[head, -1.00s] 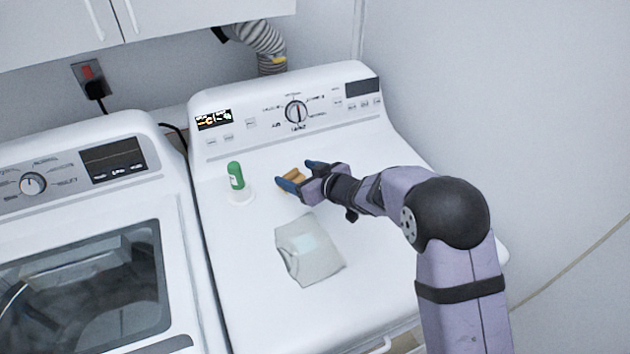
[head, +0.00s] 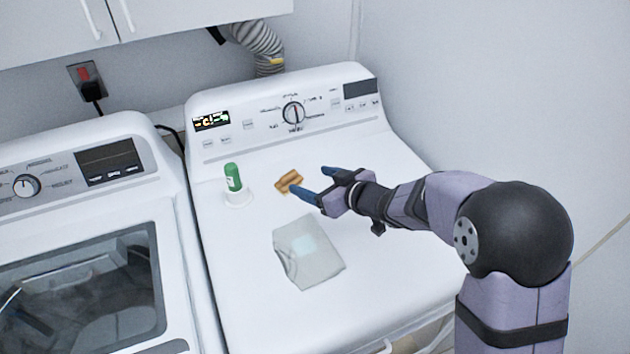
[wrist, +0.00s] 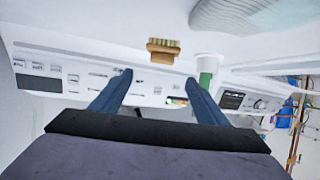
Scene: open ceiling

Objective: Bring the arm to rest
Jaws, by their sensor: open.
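My gripper (head: 312,183) is open and empty, with two blue fingers apart over the white machine top (head: 255,285). Its fingers (wrist: 149,85) also show spread in the wrist view. A small tan wooden brush (head: 288,181) lies on the machine top, just left of the fingertips and apart from them. In the wrist view the brush (wrist: 163,50) has pale bristles and sits beyond the fingers. My arm reaches in from the right of the head view.
A folded grey cloth (head: 308,255) lies in front. The control panel (head: 290,112) rises behind. A second machine (head: 80,250) stands at left; a wall is at right.

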